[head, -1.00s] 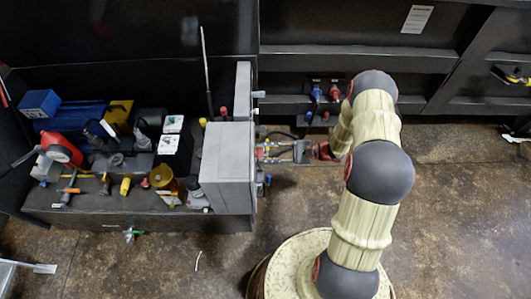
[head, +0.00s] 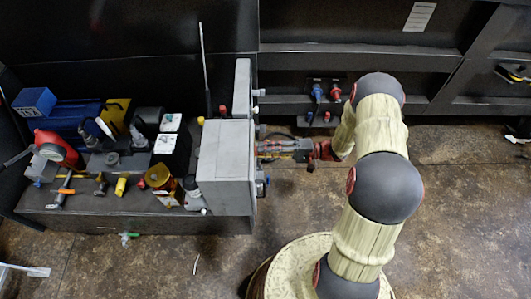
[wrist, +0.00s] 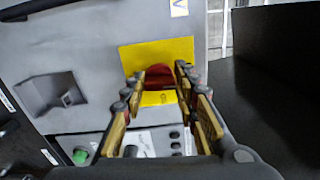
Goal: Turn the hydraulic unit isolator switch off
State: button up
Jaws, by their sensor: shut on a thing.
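The isolator switch is a red knob (wrist: 160,77) on a yellow plate (wrist: 140,52), on the face of a grey control box (wrist: 90,50). My gripper (wrist: 161,73) has its two fingers on either side of the red knob, shut on it, and they hide its sides. In the head view the grey box (head: 226,165) stands at the right end of the machine. My gripper (head: 272,149) reaches its right side from the right there, and the knob itself is hidden. The knob's exact angle is hard to tell.
Below the yellow plate are a green button (wrist: 80,156) and several small dark controls. A recessed latch (wrist: 66,98) is left of the plate. Blue and red connectors (head: 326,92) sit on the dark wall behind my gripper. Open floor (head: 460,220) lies at right.

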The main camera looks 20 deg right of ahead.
jog(key=shift+f+n, duration=0.1)
jog(key=shift+n, duration=0.6)
jog(key=o, duration=1.1)
jog(key=v, duration=1.2)
